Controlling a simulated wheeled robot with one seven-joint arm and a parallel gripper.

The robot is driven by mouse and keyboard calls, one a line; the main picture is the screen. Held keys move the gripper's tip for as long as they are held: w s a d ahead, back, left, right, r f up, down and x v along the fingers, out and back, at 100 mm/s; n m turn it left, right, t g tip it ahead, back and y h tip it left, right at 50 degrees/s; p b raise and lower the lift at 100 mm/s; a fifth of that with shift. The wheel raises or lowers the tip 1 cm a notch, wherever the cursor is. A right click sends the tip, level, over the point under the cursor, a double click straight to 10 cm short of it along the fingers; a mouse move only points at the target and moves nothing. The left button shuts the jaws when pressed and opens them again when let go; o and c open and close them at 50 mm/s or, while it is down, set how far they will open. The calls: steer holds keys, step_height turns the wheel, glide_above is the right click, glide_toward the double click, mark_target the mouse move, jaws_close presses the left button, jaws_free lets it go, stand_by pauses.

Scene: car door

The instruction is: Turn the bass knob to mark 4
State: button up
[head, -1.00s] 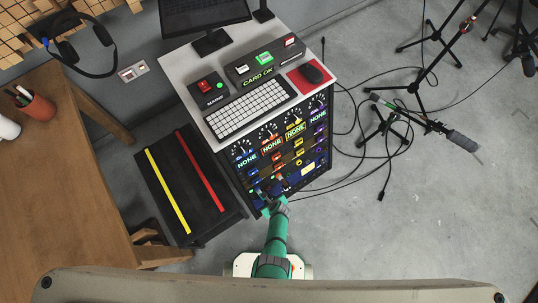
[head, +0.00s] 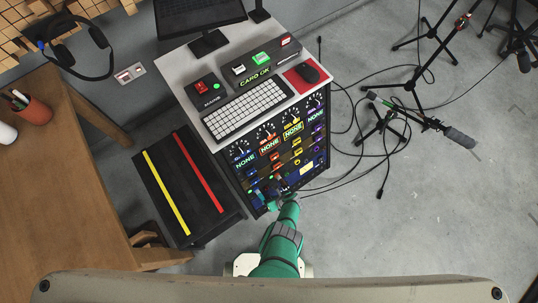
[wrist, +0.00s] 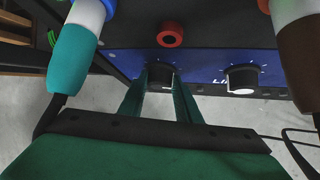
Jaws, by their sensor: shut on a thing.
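My gripper (wrist: 160,88) is shut on a black knob (wrist: 160,70) on the blue lower panel, with one finger on each side of it. The label of this knob is hidden, so I cannot tell its name or the mark it points to.
A teal and white plug (wrist: 80,45) hangs at the left of the wrist view and a brown and white one (wrist: 295,40) at the right, both near my fingers. A red round part (wrist: 170,35) is above the knob. Cables (head: 345,180) lie on the floor right of the rack.

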steer(key=shift+s, duration=0.1)
steer(key=o, duration=1.1)
steer(key=shift+c, duration=0.2)
steer(key=shift+d+r, duration=0.1)
steer(key=shift+d, duration=0.05)
steer(key=shift+d+r, duration=0.1)
steer(key=shift+r, duration=0.1)
steer(key=v, duration=1)
steer(key=shift+s, duration=0.1)
